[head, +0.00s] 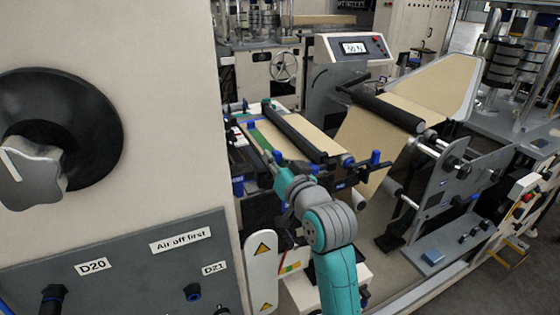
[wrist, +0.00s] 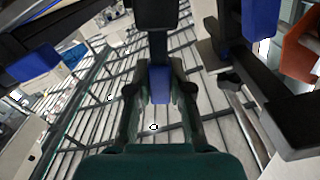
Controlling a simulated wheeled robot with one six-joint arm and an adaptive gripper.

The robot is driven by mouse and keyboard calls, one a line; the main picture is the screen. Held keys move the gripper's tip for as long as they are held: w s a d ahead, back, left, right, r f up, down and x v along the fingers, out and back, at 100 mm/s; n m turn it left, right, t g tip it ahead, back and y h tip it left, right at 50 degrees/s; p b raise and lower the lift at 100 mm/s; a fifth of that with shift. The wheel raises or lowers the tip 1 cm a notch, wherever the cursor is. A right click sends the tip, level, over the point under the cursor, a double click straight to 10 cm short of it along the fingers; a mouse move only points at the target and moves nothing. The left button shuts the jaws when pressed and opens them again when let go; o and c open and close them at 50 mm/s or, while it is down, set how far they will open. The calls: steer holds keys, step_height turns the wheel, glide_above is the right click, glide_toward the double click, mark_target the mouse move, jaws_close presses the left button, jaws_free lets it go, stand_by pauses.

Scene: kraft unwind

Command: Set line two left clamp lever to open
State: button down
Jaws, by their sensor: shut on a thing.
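My gripper (wrist: 160,92) is shut on the blue-tipped end of a black lever (wrist: 160,80), with one finger on each side of it. The lever's black arm comes down from the top of the wrist view. In the head view my gripper (head: 280,172) is at the near left edge of the web table, by a blue tip (head: 277,156). The arm and gripper hide most of the held lever there. I read no label that names it. A blue-ended part (head: 375,157) stands at the table's right side.
A black roller bar (head: 295,133) crosses the kraft web (head: 362,140). Other blue-ended black parts (wrist: 262,20) hang close on the right in the wrist view, beside an orange part (wrist: 300,42). A cream cabinet (head: 150,60) closes off the left.

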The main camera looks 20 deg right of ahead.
steer(key=shift+a+n, duration=0.45)
steer(key=shift+n, duration=0.45)
steer(key=c, duration=1)
jaws_free()
steer(key=shift+a, duration=0.1)
steer(key=shift+c, duration=0.2)
steer(key=shift+r, duration=0.1)
steer(key=shift+s, duration=0.2)
steer(key=s+d, duration=0.1)
steer(key=s, duration=1)
steer(key=shift+s+d, duration=0.2)
steer(key=shift+s, duration=0.15)
